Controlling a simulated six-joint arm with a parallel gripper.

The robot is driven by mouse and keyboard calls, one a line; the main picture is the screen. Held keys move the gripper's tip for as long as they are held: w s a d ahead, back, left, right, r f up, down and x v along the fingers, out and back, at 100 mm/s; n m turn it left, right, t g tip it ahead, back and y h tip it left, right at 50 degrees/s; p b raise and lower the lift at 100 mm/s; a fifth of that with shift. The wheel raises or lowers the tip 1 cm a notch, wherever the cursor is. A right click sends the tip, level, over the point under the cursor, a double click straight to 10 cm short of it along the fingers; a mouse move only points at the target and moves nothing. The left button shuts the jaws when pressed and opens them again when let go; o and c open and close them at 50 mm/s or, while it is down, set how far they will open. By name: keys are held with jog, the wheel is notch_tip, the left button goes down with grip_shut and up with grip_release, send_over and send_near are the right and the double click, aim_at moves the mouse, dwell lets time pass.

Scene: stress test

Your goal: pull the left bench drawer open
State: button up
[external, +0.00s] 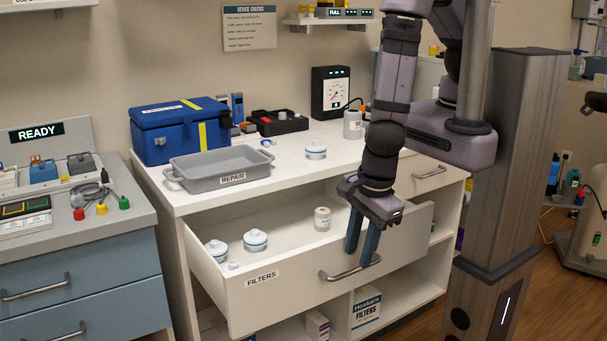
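The left bench drawer (300,283), a white drawer labelled FILTERS, is pulled well out of the white bench. Its curved metal handle (343,274) is on the front panel. My gripper (361,256) points down at the drawer front, with its two dark blue fingers visibly apart. The fingertips are close to the handle's right part. I cannot tell whether either finger touches it. Inside the drawer are two white lidded canisters, one at the left (216,250) and one beside it (255,240), and a small pale jar (322,219).
A grey REPAIR tray (222,183), a blue case (180,130) and a gauge box (330,92) stand on the bench top. A second white drawer (430,173) at the right looks shut. A filters box (366,308) sits on the shelf below. Blue drawers (85,290) stand at the left.

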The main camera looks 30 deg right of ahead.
jog(key=f, duration=0.1)
jog(key=f+b, duration=0.1)
jog(key=f, duration=0.1)
jog(key=shift+w+f, duration=0.1)
jog(key=shift+w, duration=0.2)
grip_shut()
jog(key=s+p, duration=0.2)
jog(key=s, duration=0.2)
jog(key=shift+s, duration=0.15)
grip_release()
